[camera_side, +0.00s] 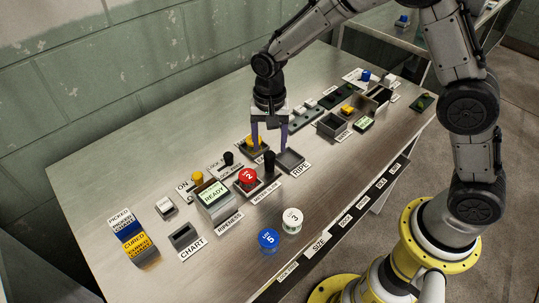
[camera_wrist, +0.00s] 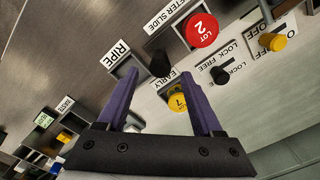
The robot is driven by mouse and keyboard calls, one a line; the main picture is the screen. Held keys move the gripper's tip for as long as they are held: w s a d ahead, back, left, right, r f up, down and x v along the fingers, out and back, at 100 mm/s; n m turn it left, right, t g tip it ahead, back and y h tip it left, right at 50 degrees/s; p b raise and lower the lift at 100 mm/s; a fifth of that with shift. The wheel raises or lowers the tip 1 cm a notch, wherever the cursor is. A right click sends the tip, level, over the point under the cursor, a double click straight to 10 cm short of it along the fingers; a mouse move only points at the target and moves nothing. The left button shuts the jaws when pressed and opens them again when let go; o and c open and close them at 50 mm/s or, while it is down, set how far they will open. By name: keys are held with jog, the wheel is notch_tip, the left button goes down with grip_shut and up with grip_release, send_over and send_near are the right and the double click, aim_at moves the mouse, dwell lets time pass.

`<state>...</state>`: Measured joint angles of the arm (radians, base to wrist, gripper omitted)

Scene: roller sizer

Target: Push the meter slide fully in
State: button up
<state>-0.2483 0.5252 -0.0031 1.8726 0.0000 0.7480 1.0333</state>
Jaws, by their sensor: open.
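The meter slide's black knob (camera_side: 269,160) stands upright by the METER SLIDE label (camera_side: 267,193). The red lot 2 disc (camera_side: 247,177) sits just left of it. My gripper (camera_side: 269,148) points down with its purple fingers spread and empty. In the side view its tips are just above and behind the knob. In the wrist view the dark knob (camera_wrist: 160,65) appears between the fingertips (camera_wrist: 163,74). I see no clear contact. How far the slide is out cannot be told.
The RIPE tray (camera_side: 290,160) is empty, right of the knob. A yellow lot 7 disc (camera_wrist: 178,102) lies in the EARLY tray behind the fingers. The READY display (camera_side: 214,195) and lock lever (camera_side: 227,158) stand left. White (camera_side: 292,220) and blue (camera_side: 269,240) discs lie in front.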

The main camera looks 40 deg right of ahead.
aim_at(270, 154)
jog(key=shift+f, duration=2.55)
grip_shut()
jog(key=shift+r, duration=0.1)
